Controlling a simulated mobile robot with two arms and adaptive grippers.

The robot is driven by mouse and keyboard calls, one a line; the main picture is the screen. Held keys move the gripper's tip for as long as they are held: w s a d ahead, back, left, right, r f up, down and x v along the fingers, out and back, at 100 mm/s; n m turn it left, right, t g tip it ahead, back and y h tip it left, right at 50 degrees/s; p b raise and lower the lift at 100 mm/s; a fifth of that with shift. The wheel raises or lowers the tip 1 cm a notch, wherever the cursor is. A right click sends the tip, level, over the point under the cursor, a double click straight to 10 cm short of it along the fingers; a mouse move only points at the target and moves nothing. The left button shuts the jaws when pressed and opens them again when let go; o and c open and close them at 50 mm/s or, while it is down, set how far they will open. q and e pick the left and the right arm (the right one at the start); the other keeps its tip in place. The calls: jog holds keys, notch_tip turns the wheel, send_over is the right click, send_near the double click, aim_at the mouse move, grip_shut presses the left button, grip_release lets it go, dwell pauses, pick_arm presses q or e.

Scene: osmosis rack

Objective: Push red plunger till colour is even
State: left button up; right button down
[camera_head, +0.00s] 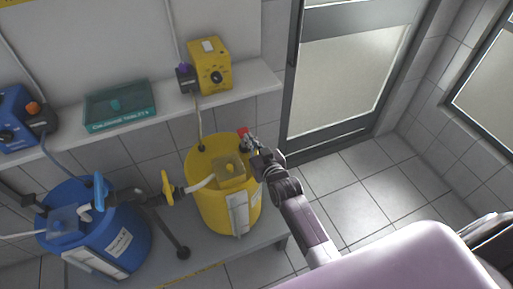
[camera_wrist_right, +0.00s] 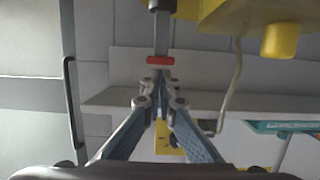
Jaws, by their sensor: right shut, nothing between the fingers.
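The red plunger (camera_head: 243,132) stands at the back right rim of the yellow tank (camera_head: 215,208). In the right wrist view its red cross-handle (camera_wrist_right: 161,60) sits across a grey shaft that runs to a black collar on the tank. My right gripper (camera_head: 255,146) is shut and empty, right by the plunger at the tank's rim. In the right wrist view its fingertips (camera_wrist_right: 160,82) come together close to the red handle; I cannot tell whether they touch it. The liquid colour inside the tank cannot be seen. My left gripper is not in view.
A blue tank (camera_head: 122,226) stands at the left, with blue and yellow valve handles between the tanks. A wall shelf (camera_head: 262,82) carries a yellow control box (camera_head: 210,66), a teal box (camera_head: 120,106) and a blue box (camera_head: 14,120). Open floor lies to the right.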

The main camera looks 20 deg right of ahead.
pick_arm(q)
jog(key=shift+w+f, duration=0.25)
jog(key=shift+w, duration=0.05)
pick_arm(e)
jog(key=shift+v, duration=2.9)
jog(key=shift+r, duration=0.1)
pick_arm(q)
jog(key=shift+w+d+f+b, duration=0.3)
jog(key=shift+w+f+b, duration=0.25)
jog(key=shift+b, duration=0.2)
pick_arm(e)
notch_tip(320, 180, up, 5)
jog(key=shift+f, duration=0.1)
